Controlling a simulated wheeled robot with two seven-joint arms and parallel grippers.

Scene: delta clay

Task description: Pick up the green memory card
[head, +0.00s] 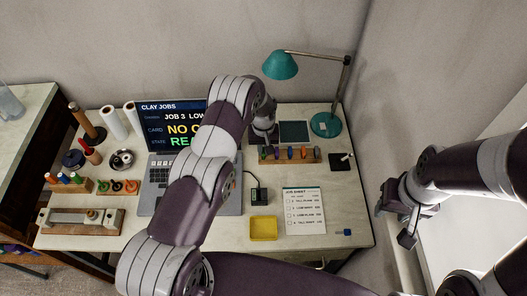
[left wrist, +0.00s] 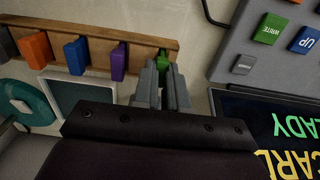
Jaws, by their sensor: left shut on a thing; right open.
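The green memory card (left wrist: 165,58) shows in the left wrist view at the end of a wooden card rack (left wrist: 110,36), beside the purple card (left wrist: 119,60). My left gripper (left wrist: 166,76) is shut on the green card, its fingertips close to the rack. I cannot tell whether the card is clear of its slot. In the head view my left arm reaches over the laptop to the left end of the rack (head: 296,159), and hides most of the fingers there. My right gripper (head: 394,222) is open and empty, right of the table edge.
Blue (left wrist: 76,56) and orange (left wrist: 37,48) cards stand in the rack. The laptop (head: 159,177) is left of it. A teal lamp (head: 326,124) stands behind. A yellow tray (head: 263,229), job sheet (head: 304,211) and small blue item (head: 343,232) lie in front.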

